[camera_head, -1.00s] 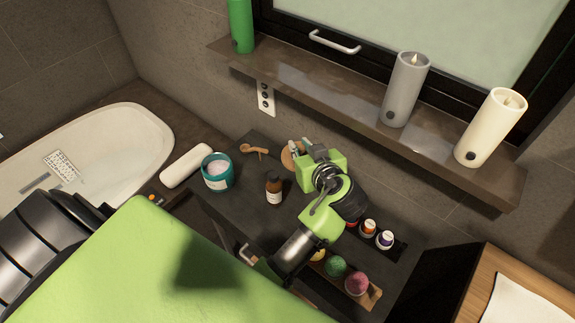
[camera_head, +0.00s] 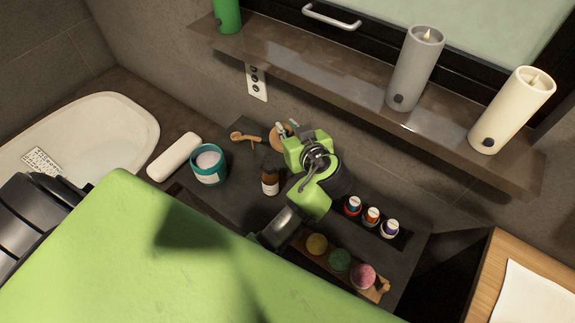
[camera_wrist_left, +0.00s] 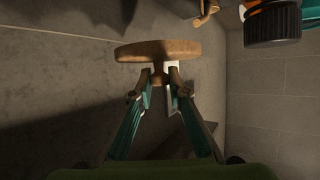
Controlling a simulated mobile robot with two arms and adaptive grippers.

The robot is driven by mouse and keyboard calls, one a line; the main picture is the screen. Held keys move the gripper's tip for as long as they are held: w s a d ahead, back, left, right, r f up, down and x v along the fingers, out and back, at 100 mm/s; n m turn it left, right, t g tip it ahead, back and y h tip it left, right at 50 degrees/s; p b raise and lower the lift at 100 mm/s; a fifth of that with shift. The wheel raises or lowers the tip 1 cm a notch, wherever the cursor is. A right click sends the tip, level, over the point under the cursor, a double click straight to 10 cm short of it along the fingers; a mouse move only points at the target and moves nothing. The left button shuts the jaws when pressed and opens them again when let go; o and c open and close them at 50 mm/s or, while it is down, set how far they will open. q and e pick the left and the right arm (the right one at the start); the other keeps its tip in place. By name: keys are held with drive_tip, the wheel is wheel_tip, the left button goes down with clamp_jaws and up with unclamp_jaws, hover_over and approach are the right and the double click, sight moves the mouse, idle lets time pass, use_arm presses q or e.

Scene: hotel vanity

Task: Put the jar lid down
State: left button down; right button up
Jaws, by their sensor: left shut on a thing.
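The jar lid (camera_head: 279,133) is a round wooden disc with a knob, at the back of the dark counter near the wall. My left gripper (camera_head: 288,131) is shut on its knob. In the left wrist view the lid (camera_wrist_left: 157,49) shows nearly edge-on beyond the fingertips (camera_wrist_left: 160,76). I cannot tell whether the lid touches the counter or the wall. The teal jar (camera_head: 208,168) stands open to the left, with pale contents. My right gripper is not in view.
A wooden scoop (camera_head: 245,137) lies left of the lid, and a brown bottle (camera_head: 270,182) stands in front. Small bottles (camera_head: 371,216) and a tray of coloured balls (camera_head: 340,260) are to the right. A shelf (camera_head: 330,85) overhangs behind. A rolled towel (camera_head: 174,157) lies left.

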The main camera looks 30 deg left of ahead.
use_arm(q)
wheel_tip(320, 180, down, 2)
drive_tip(key=shift+w+a+f+b, duration=0.1)
drive_tip(key=shift+f+b, duration=0.1)
drive_tip(key=shift+b, duration=0.15)
wheel_tip(320, 180, down, 5)
drive_tip(key=shift+f+p, duration=0.1)
drive_tip(key=shift+p, duration=0.25)
wheel_tip(320, 180, down, 5)
drive_tip(key=shift+r, duration=0.1)
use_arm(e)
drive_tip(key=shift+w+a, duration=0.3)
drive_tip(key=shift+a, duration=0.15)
use_arm(q)
drive_tip(key=c, duration=1.9)
unclamp_jaws()
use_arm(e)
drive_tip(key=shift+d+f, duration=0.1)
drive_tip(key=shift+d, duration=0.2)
